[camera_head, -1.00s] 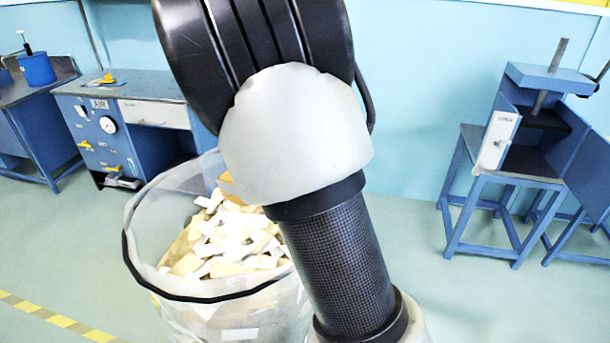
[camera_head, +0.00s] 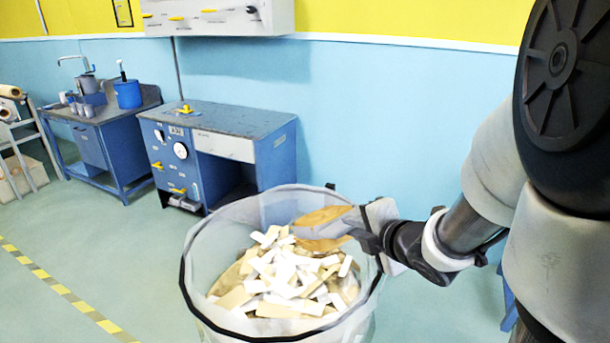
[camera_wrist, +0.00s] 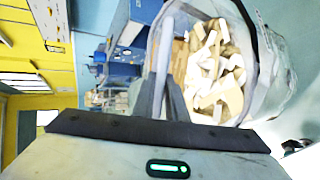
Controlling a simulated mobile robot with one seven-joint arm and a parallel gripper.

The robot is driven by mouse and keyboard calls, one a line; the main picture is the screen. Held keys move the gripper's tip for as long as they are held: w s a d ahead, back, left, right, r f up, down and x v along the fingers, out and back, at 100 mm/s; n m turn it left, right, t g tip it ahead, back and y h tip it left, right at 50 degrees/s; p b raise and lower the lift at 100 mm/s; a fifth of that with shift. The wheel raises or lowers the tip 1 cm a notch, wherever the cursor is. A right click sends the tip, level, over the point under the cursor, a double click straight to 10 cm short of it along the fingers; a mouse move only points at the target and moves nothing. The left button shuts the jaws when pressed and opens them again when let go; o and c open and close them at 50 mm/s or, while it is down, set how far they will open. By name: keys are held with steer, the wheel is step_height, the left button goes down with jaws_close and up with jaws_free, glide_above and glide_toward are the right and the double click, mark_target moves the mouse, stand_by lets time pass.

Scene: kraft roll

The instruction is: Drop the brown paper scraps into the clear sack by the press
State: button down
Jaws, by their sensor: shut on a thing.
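The clear sack (camera_head: 205,235) stands open on the floor with a dark band around its rim. It holds a heap of white and tan scraps (camera_head: 290,280). My gripper (camera_head: 350,222) reaches in from the right over the sack's right rim. It is shut on brown paper scraps (camera_head: 322,215), which stick out leftward above the heap at the back of the mouth. I cannot tell whether they touch the heap. In the wrist view, my gripper's fingers (camera_wrist: 162,95) point at the sack's mouth, and the sack (camera_wrist: 285,75) shows its film and pale contents. The press is not clear in the current views.
A blue workbench (camera_head: 235,118) with a gauge stands behind the sack at left. Another blue bench (camera_head: 100,130) with a blue pot stands farther left. A control box (camera_head: 220,18) hangs on the wall. The left floor is open.

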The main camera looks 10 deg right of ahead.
mark_target(311, 216)
steer(key=w+a+f, duration=0.1)
steer(key=w+a, duration=0.1)
steer(key=w, duration=0.2)
steer(key=w+a+f, duration=0.1)
steer(key=w+a, duration=0.1)
steer(key=w, duration=0.2)
steer(key=w+a+f, duration=0.2)
steer(key=w+a, duration=0.1)
steer(key=w, duration=0.1)
steer(key=shift+a, duration=0.1)
